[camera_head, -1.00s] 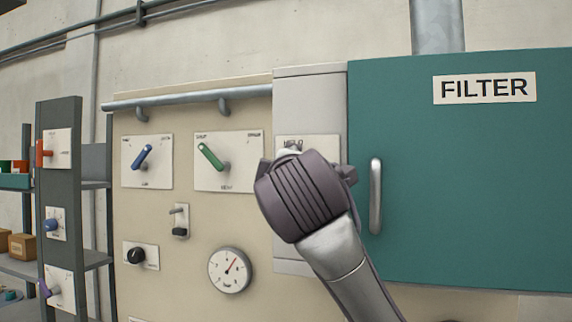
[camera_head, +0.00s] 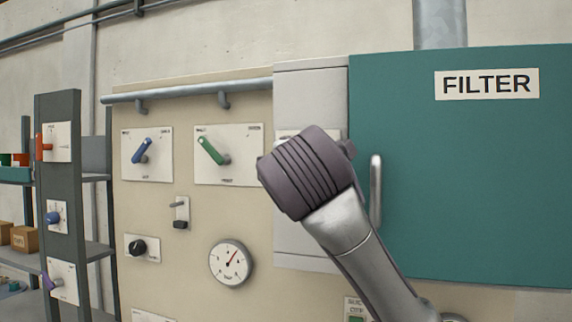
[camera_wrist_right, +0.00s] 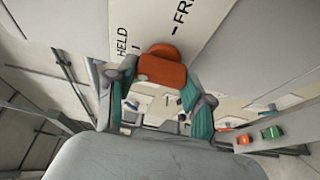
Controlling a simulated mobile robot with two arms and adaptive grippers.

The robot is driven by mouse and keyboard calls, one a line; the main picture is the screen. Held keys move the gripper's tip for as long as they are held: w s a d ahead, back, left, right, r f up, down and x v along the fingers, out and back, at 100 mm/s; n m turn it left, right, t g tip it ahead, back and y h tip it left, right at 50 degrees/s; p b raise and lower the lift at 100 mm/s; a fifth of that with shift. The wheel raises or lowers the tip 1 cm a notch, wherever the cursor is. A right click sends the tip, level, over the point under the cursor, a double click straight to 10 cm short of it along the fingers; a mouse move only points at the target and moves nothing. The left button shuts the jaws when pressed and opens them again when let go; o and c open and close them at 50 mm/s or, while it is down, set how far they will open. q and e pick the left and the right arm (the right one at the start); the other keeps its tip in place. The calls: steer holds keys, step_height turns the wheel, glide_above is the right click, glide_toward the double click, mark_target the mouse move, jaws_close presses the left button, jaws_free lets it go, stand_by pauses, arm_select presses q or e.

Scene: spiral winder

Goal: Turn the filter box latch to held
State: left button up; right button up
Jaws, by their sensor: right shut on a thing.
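The filter box latch is an orange handle (camera_wrist_right: 162,66) in the right wrist view, on a white plate (camera_wrist_right: 150,22) lettered "HELD" and "FR…", the rest cut off. My right gripper (camera_wrist_right: 158,84) is shut on the handle, with one finger on each side of it. The head view shows the same gripper (camera_head: 307,172) from behind, in front of the grey panel left of the filter door. It hides the latch and most of its plate there. I cannot tell exactly which mark the handle points at. My left gripper is out of view.
The teal filter box door (camera_head: 460,190) with its upright metal handle (camera_head: 375,190) stands close right of my right gripper. The beige panel on the left holds a blue lever (camera_head: 142,150), a green lever (camera_head: 210,150) and a round gauge (camera_head: 231,262).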

steer(key=o, duration=0.8)
steer(key=shift+r, duration=0.1)
steer(key=o, duration=0.4)
steer(key=shift+w+d, duration=0.15)
steer(key=shift+c, duration=0.2)
steer(key=s, duration=1.2)
steer(key=shift+d, duration=0.45)
